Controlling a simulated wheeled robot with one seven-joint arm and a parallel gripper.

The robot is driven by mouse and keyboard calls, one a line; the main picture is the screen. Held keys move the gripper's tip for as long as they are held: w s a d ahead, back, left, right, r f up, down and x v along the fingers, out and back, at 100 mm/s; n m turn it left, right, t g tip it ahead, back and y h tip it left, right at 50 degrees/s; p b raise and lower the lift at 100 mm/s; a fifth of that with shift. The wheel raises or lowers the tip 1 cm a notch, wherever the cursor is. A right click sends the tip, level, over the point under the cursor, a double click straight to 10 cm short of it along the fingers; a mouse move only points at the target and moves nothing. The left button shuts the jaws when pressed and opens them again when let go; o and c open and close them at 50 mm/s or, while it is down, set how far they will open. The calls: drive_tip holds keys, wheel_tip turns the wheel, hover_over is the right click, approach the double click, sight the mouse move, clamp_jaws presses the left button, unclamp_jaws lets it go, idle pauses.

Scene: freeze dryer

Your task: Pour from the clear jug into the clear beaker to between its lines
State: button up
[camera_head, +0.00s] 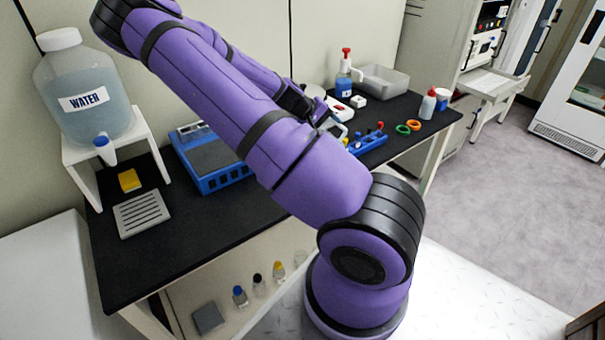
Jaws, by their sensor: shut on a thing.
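My gripper (312,110) is the black end of my purple arm, over the back of the black bench (230,230). My own arm covers part of it. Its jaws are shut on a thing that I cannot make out. I cannot pick out the clear jug or the clear beaker for certain; a small grey, pale-rimmed shape (336,129) shows just below the gripper, partly behind my arm.
A large water bottle (84,88) with a tap stands on a white stand (152,140) at left. A blue scale (213,178) is partly behind my arm. A blue rack (368,140), a squeeze bottle (428,104) and a grey tub (384,80) stand at right. Small bottles (240,296) stand below.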

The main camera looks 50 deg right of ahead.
sight(335, 138)
idle(0.3)
drive_tip(key=shift+s+d, duration=0.1)
drive_tip(key=shift+d, duration=0.05)
drive_tip(key=shift+s+d+f+t+y, duration=0.2)
drive_tip(key=shift+t+y, duration=0.1)
drive_tip(key=shift+y, duration=0.1)
drive_tip(key=shift+s+d+f+t+y, duration=0.2)
drive_tip(key=shift+d+f+t+y, duration=0.15)
drive_tip(key=shift+f+y, duration=0.1)
drive_tip(key=shift+s+d+f+t+y, duration=0.15)
drive_tip(key=shift+d+f+t+y, duration=0.1)
drive_tip(key=shift+d+f+y, duration=0.15)
drive_tip(key=shift+s+f, duration=0.1)
